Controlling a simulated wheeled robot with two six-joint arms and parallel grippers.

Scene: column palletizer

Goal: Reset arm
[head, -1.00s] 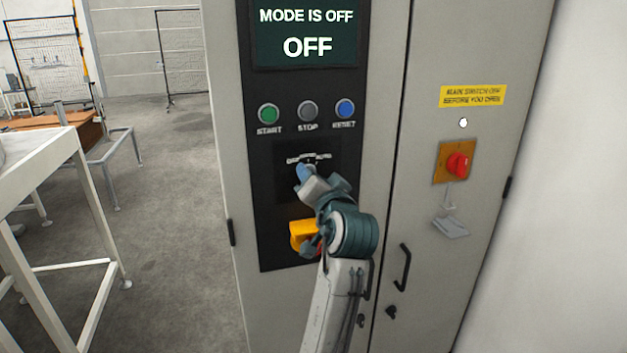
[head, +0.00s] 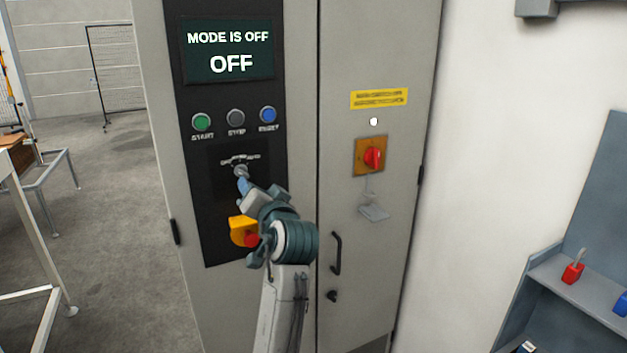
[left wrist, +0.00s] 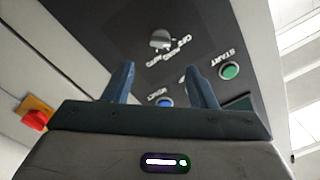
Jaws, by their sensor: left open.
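My left gripper (head: 243,186) is in front of the black control panel (head: 218,254), just below the grey mode selector knob (head: 240,170). In the left wrist view the two blue fingers (left wrist: 160,78) stand apart with nothing between them. The selector knob (left wrist: 160,38) lies beyond the fingertips, clear of them. The screen (head: 228,50) reads "MODE IS OFF" and "OFF". Green start (head: 201,122), grey stop (head: 236,117) and blue reset (head: 268,115) buttons sit above the knob. My right gripper is not in view.
A yellow box with a red button (head: 243,232) sits close below my gripper. A red main switch (head: 373,158) is on the right cabinet door. A grey shelf (head: 590,290) holding red and blue padlock-like items stands at the right. Open floor (head: 110,220) lies left of the cabinet.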

